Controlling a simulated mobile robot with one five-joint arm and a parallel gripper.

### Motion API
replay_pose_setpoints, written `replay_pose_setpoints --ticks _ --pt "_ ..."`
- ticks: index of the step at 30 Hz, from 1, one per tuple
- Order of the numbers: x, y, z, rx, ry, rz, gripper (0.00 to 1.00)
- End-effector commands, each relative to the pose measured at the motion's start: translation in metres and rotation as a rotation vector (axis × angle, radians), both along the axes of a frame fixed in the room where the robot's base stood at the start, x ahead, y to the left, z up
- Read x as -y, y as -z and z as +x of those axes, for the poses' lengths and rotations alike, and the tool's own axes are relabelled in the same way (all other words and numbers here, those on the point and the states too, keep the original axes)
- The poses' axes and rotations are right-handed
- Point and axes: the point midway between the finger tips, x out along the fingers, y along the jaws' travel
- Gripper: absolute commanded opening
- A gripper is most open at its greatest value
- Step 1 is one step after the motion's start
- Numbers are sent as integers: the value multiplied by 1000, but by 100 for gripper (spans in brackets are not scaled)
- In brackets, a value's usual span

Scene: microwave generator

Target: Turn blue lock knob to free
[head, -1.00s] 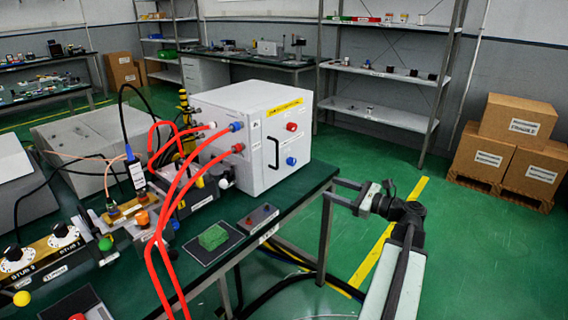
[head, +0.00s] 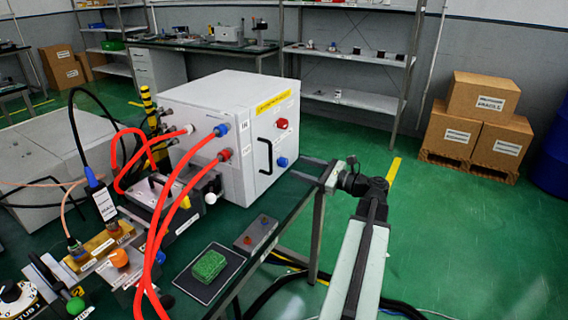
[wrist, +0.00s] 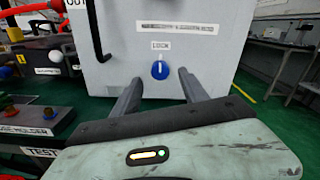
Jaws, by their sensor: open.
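The blue lock knob (head: 282,162) is low on the front face of the white cabinet (head: 215,125). In the wrist view the blue knob (wrist: 160,70) sits under a LOCK label, with a white mark on it that looks upright. My gripper (head: 312,168) is at the right of the cabinet front, just over the table edge. In the wrist view my gripper (wrist: 156,85) is open, with its two fingers pointing at the cabinet face. The knob shows between the fingers, farther ahead of them. The gripper appears empty and apart from the knob.
A red knob (head: 282,123) and a black handle (head: 266,157) are on the same cabinet face. Red hoses (head: 165,220) run from the cabinet's side. A green sponge (head: 209,264) and a small grey block (head: 256,233) lie on the table.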

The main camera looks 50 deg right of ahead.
Motion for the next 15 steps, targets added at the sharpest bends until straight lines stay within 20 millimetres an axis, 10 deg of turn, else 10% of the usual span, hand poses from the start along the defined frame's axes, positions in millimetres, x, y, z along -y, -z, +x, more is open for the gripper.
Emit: replay_pose_setpoints --ticks 15 --pt "-14 0 56 0 -1 0 52"
